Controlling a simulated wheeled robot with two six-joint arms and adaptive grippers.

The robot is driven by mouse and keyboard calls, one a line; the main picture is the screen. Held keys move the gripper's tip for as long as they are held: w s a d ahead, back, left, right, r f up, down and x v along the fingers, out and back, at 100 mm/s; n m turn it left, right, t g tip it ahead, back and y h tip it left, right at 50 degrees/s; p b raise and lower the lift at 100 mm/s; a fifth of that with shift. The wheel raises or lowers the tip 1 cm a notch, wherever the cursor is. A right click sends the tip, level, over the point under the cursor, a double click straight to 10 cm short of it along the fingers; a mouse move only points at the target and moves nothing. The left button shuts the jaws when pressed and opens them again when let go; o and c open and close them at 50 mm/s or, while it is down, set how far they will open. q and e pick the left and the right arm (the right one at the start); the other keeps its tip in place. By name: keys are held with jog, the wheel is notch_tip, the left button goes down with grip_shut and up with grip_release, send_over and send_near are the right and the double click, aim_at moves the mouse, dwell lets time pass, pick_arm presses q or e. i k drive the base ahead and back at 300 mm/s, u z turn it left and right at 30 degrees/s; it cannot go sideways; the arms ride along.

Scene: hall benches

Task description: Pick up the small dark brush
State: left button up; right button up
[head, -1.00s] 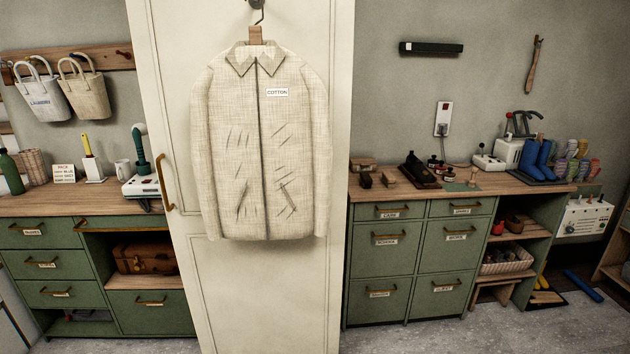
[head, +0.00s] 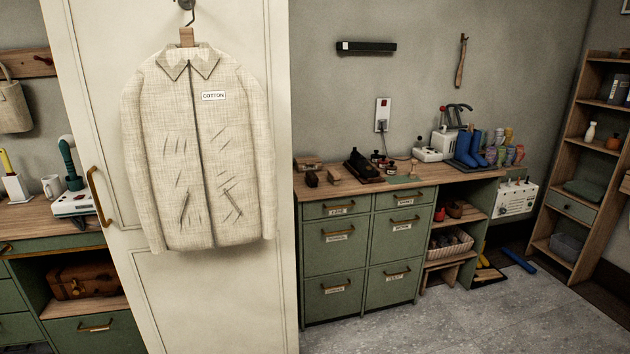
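A small dark brown block (head: 311,179), which looks like the small dark brush, lies near the left front of the right bench's wooden top (head: 420,183). It is too small to make out bristles. A lighter brown brush-like block (head: 333,174) lies just right of it, and a wider brown one (head: 309,163) lies behind it. Neither of my grippers shows in the head view.
A white door (head: 284,300) with a hanging cotton jacket (head: 205,150) stands left of the bench. A black shoe (head: 362,166), small bottles and blue boots (head: 468,150) stand farther right. The grey floor (head: 440,325) before the bench is clear.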

aim_at(312, 179)
jog(key=k, duration=0.65)
jog(key=z, duration=0.6)
jog(key=i, duration=0.9)
jog(key=z, duration=0.95)
jog(key=i, duration=2.85)
jog(key=u, duration=1)
jog(key=i, duration=0.85)
jog(key=u, duration=0.85)
